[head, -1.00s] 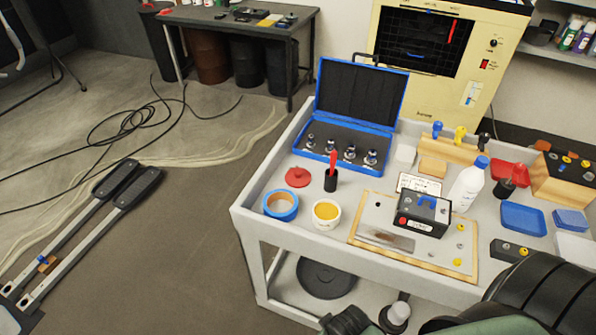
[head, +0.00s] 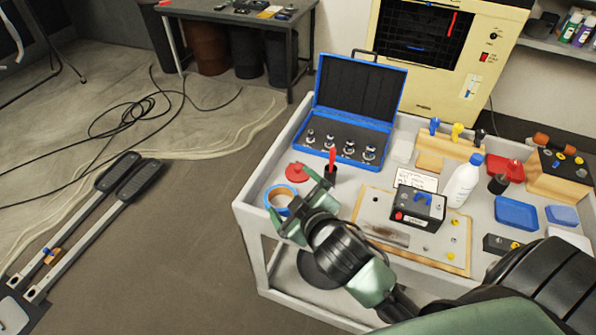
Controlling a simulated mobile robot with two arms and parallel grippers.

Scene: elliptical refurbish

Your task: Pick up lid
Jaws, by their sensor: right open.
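The round red lid (head: 296,173) lies flat on the grey cart top, in front of the blue case. My right gripper (head: 288,194) reaches in from the lower right over the cart's front left part. It is open, with its fingers close to the lid and over the blue tape roll; I see nothing held in it. Whether a finger touches the lid cannot be told. The jar with yellow contents is hidden behind the gripper. My left gripper is not in view.
A black cup with a red-handled tool (head: 331,171) stands just right of the lid. The blue tape roll (head: 273,198) is partly covered by the gripper. The open blue case (head: 350,125) is behind. A black box (head: 418,208) and a white bottle (head: 464,182) stand to the right.

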